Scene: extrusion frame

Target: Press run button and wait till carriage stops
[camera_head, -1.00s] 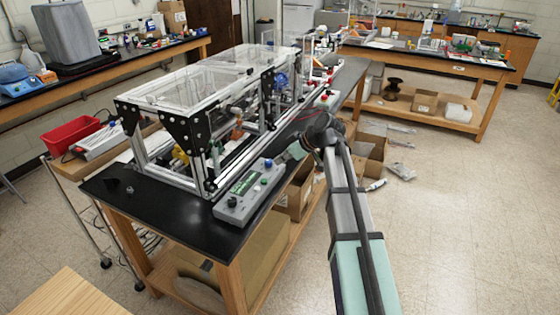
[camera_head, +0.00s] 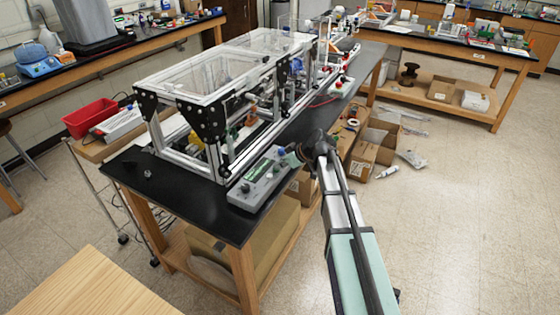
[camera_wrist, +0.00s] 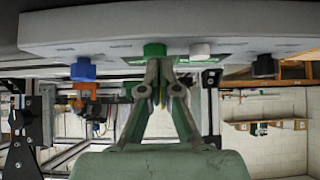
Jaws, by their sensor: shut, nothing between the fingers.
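The grey control box (camera_head: 250,194) lies on the front edge of the black bench, beside the extrusion frame (camera_head: 232,165). In the wrist view the box (camera_wrist: 110,27) spans the top, with a blue knob (camera_wrist: 83,70), a green button (camera_wrist: 154,49), a white button (camera_wrist: 200,49) and a black knob (camera_wrist: 263,66). My gripper (camera_wrist: 159,66) is shut and empty, with its fingertips at the green button. I cannot tell whether they touch it. In the head view my gripper (camera_head: 295,156) is by the box's far end. I cannot pick out the carriage inside the frame.
The clear-topped frame (camera_head: 190,84) fills most of the black bench (camera_head: 136,178). Cardboard boxes (camera_head: 362,171) stand on the shelf and floor to the right. A red bin (camera_head: 90,119) sits on a side cart. The floor at the right is open.

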